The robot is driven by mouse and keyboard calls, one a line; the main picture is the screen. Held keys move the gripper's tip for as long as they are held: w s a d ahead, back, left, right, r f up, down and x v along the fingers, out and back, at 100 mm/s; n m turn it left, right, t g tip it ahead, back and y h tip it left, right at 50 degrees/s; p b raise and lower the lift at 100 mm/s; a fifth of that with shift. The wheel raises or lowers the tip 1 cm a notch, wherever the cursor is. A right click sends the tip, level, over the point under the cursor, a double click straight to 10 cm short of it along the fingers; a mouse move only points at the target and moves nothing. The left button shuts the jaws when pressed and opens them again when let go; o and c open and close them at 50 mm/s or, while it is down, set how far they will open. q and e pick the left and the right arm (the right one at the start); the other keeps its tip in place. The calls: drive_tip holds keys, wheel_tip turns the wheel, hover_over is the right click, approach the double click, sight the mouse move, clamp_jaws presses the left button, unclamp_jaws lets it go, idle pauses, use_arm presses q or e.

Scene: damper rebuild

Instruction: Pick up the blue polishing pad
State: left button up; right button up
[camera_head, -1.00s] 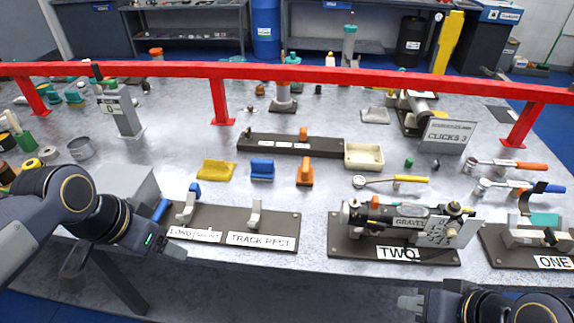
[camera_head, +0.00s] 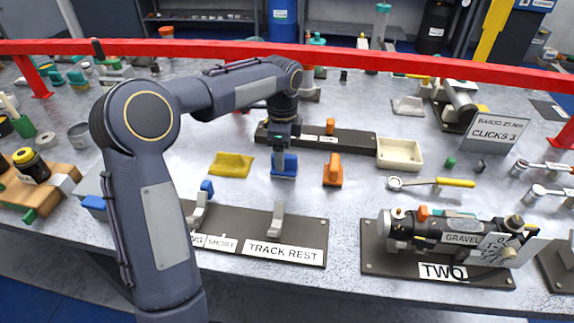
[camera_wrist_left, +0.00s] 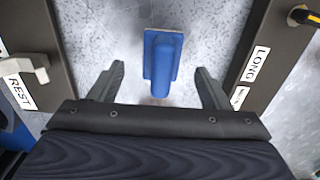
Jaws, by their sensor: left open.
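The blue polishing pad (camera_head: 284,168) lies on the grey bench between a yellow cloth and an orange-handled pad. In the left wrist view the blue pad (camera_wrist_left: 162,62) shows its raised grip, lying between and slightly beyond the two fingers. My left gripper (camera_head: 284,146) points down over the pad, and its fingertips are hard to make out in the head view. In the left wrist view my left gripper (camera_wrist_left: 162,84) is open and empty, with a finger on either side of the pad's near end. My right gripper is out of view.
The yellow cloth (camera_head: 231,165) is left of the pad and the orange-handled pad (camera_head: 333,172) is right. A dark rail (camera_head: 350,140) lies behind, and the TRACK REST board (camera_head: 312,226) in front. A cream tray (camera_head: 400,153) stands further right.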

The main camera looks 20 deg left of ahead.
use_arm(q)
wheel_tip(320, 180, down, 4)
drive_tip(key=shift+w+f, duration=0.15)
drive_tip(key=shift+f, duration=0.05)
drive_tip(key=shift+c, duration=0.3)
drive_tip(key=c, duration=1)
drive_tip(key=shift+c, duration=0.2)
drive_tip(key=shift+r, duration=0.15)
